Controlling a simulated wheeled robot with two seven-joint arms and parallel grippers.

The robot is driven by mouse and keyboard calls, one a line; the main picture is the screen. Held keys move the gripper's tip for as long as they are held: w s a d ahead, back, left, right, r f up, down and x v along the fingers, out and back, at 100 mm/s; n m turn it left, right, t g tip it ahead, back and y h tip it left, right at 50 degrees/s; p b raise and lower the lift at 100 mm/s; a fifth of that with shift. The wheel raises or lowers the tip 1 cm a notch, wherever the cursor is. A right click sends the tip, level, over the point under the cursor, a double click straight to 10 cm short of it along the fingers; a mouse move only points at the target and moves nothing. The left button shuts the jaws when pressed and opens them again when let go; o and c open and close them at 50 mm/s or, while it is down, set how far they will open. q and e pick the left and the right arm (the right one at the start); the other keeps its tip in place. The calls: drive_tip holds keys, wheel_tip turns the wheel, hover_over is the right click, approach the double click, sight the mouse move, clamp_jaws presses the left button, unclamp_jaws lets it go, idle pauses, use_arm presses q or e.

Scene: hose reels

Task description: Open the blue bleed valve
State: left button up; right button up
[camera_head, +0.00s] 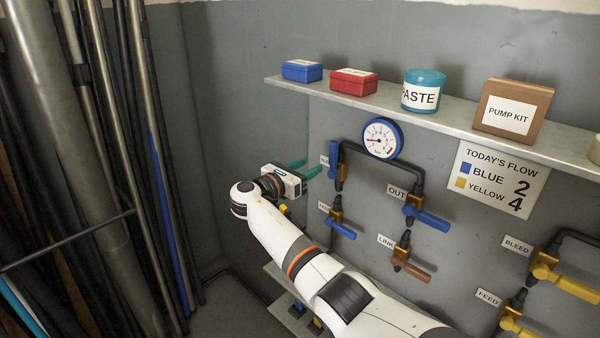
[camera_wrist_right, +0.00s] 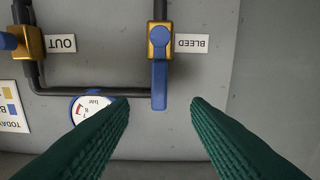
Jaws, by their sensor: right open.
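The blue bleed valve (camera_head: 335,160) is on the wall at the upper left of the blue pipework. Its blue handle points up along the pipe. In the right wrist view, which is upside down, the valve's blue handle (camera_wrist_right: 159,85) hangs from a brass body beside the BLEED label (camera_wrist_right: 191,43). My right gripper (camera_head: 306,167) is open and empty, just left of the valve in the head view. In the wrist view its green fingertips (camera_wrist_right: 158,104) show on either side of the handle's line, apart from it. My left gripper is not in view.
The OUT valve (camera_head: 425,215), FEED valve (camera_head: 337,222) and LINK valve (camera_head: 408,262) are close by. A gauge (camera_head: 382,139) sits above the pipe. A shelf (camera_head: 450,119) with boxes and a paste tub juts out above. Yellow valves (camera_head: 562,280) are at the lower right.

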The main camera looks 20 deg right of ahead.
drive_tip(key=shift+v, duration=1.15)
